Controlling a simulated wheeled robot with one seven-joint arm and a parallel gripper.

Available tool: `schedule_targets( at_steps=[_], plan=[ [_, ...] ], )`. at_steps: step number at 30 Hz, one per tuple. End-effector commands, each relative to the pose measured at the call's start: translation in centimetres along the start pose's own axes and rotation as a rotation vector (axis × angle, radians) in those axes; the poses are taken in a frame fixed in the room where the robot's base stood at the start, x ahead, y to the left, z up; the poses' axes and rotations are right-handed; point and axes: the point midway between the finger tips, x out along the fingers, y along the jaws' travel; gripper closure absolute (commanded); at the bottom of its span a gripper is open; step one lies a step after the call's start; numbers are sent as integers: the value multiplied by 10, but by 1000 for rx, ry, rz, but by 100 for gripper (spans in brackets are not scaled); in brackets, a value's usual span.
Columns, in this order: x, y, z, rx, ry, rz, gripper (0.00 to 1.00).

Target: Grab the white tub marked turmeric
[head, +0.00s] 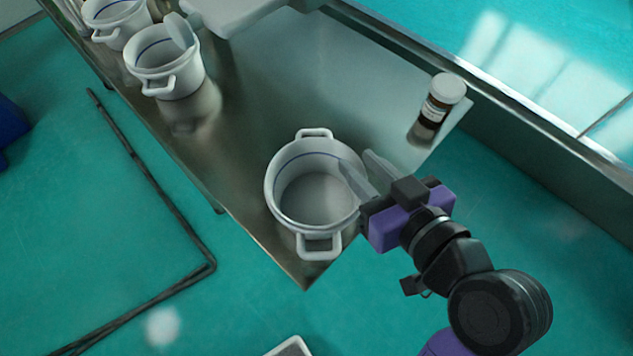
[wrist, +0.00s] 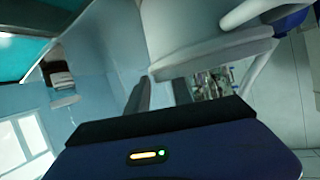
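A white two-handled tub (head: 283,197) with a blue line inside stands near the front corner of the metal table. Two similar white tubs, the nearer one (head: 170,78) and a farther one (head: 117,25), stand at the upper left. No turmeric marking can be read on any of them. My gripper (head: 361,173) is at the right side of the near tub, its fingers apart. One finger overlaps the rim and the other appears outside it; contact cannot be told. In the wrist view, a white tub part (wrist: 215,50) shows beside the spread fingers (wrist: 160,93).
A brown bottle with a white cap (head: 441,97) stands at the table's right edge. The metal table (head: 300,80) is clear between the bottle and the far tubs. A pale object (head: 235,12) lies at the top. A metal ledge (head: 560,140) runs along the right.

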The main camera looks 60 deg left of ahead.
Motion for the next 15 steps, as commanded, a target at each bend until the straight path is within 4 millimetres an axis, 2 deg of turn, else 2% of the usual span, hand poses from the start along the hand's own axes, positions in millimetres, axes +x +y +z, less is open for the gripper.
schedule_targets(
  at_steps=[3,10,14,15],
  plan=[
    [8,0,1,0,1,0,72],
    [8,0,0,1,0,1,72],
    [8,0,0,1,0,1,98],
    [8,0,0,1,0,1,100]
  ],
)
